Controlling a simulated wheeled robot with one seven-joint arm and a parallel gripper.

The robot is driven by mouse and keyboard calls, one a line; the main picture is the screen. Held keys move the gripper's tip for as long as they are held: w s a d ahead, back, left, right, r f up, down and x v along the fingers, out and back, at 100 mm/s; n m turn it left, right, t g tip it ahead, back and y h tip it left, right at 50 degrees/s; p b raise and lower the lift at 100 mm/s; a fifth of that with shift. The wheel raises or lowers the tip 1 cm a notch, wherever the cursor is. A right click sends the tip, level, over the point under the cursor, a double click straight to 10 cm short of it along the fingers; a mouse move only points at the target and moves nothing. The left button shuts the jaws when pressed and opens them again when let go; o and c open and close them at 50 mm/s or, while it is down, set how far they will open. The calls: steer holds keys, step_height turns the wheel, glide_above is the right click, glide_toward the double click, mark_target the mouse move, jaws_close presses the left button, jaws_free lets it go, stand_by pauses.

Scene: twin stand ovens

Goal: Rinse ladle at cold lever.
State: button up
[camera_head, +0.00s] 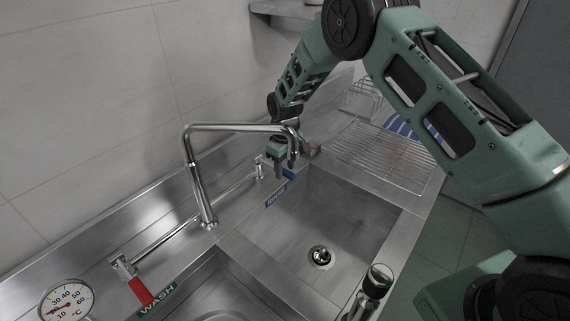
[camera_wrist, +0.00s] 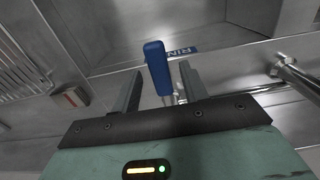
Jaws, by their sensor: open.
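The cold lever is a blue handle (camera_head: 289,174) at the back right of the sink counter, beside the blue RINSE label (camera_head: 276,196). In the wrist view the blue lever (camera_wrist: 156,66) stands between my two fingers, with visible gaps on both sides. My gripper (camera_head: 284,160) is open and empty, close above the lever; its fingers also frame the lever in the wrist view (camera_wrist: 159,75). The tall bent spout (camera_head: 240,127) rises from the counter, its end near my gripper. I cannot make out a ladle in either view.
The rinse basin (camera_head: 330,215) is empty, with a round drain (camera_head: 320,256). A red lever (camera_head: 140,290) stands by the WASH label (camera_head: 158,299). A wire drainboard rack (camera_head: 385,155) lies right of the basin. A dial gauge (camera_head: 66,301) is at lower left.

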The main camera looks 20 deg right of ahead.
steer(key=shift+f, duration=0.1)
jaws_close()
steer(key=shift+w+a+r+g+h, duration=0.1)
steer(key=shift+w+r+g+h, duration=0.1)
steer(key=shift+r+g, duration=0.2)
steer(key=shift+w+a+r+g+h, duration=0.1)
steer(key=shift+r+g+h, duration=0.15)
steer(key=shift+r, duration=0.2)
jaws_free()
steer(key=shift+r, duration=0.1)
step_height(320, 180, up, 17)
steer(key=w+a+b, duration=0.1)
steer(key=b, duration=0.4)
steer(key=shift+w, duration=0.4)
